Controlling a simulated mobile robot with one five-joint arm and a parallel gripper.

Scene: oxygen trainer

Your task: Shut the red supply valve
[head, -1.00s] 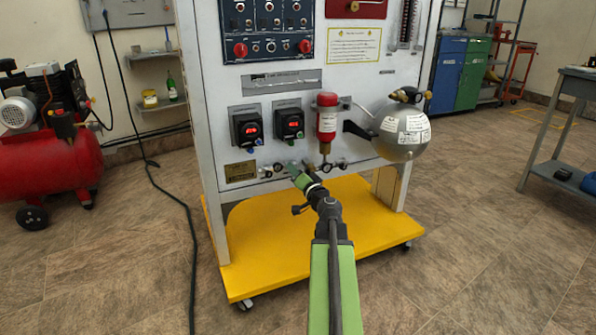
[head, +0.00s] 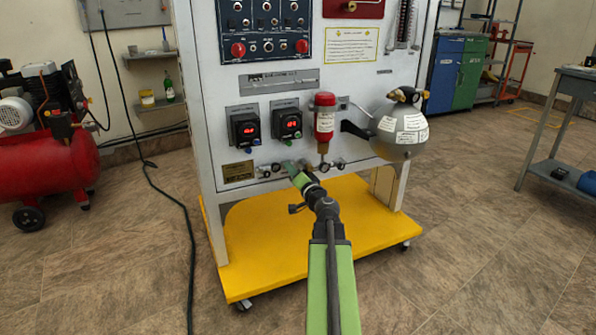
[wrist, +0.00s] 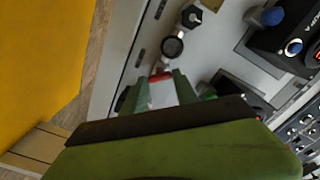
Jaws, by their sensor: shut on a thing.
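The red supply valve (wrist: 160,77) shows in the wrist view as a small red part between the green fingers of my gripper (wrist: 157,85). The fingers are shut on it, and they hide most of its shape. How far the valve is turned cannot be told. In the head view my gripper (head: 290,167) is at the lower edge of the trainer panel (head: 230,90), below the two display units. The valve itself is hidden there by my gripper.
A round gauge (wrist: 172,47) and a black knob (wrist: 191,17) are close by in the wrist view. A red cylinder (head: 324,122) and a silver tank (head: 402,130) stick out to the right of my gripper. The yellow base (head: 260,270) lies below my arm.

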